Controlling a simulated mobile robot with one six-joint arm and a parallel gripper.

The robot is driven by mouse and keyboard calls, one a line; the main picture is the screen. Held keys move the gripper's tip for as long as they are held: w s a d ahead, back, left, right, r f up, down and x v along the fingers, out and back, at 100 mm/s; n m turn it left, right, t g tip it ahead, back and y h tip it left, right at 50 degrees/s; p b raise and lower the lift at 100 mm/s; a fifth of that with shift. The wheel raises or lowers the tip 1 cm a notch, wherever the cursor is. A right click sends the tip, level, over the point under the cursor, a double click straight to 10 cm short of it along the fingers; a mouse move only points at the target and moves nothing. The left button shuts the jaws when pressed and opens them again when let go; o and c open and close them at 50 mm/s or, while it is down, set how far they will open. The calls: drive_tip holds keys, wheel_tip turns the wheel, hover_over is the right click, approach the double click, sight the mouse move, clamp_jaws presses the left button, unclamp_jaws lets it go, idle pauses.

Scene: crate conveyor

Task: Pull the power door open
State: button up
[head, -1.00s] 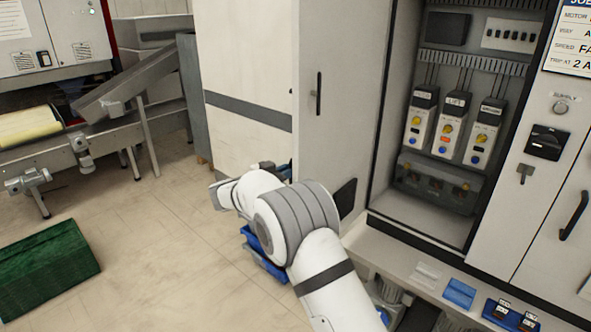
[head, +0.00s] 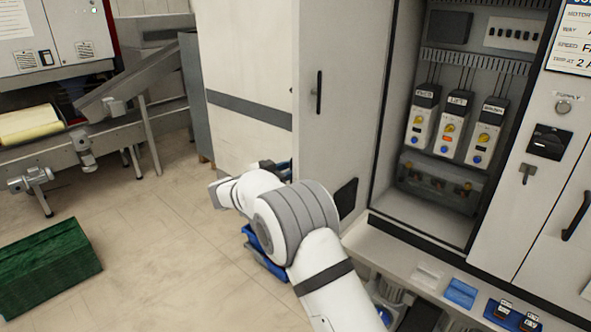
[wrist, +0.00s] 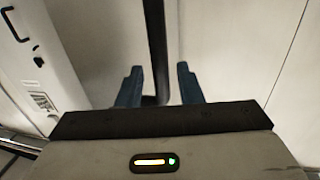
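The tall grey-white cabinet door panel (head: 340,60) stands beside the open cabinet in the head view, with a short black handle (head: 318,93). A narrower door (head: 566,228) at the far right has a black handle (head: 576,215). No label shows which is the power door. In the wrist view, my gripper (wrist: 158,85) has its two blue-grey fingers apart.
The open cabinet holds switch units (head: 456,120). A black supply switch (head: 548,142) is to its right. A ledge with blue items (head: 460,293) lies below. A blue bin (head: 262,258) is partly behind my arm. A green crate (head: 50,262) sits left on open floor.

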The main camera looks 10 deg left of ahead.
drive_tip(key=b+v, duration=0.1)
drive_tip(key=v, duration=0.6)
drive_tip(key=shift+s+a+b, duration=0.2)
drive_tip(key=shift+b, duration=0.15)
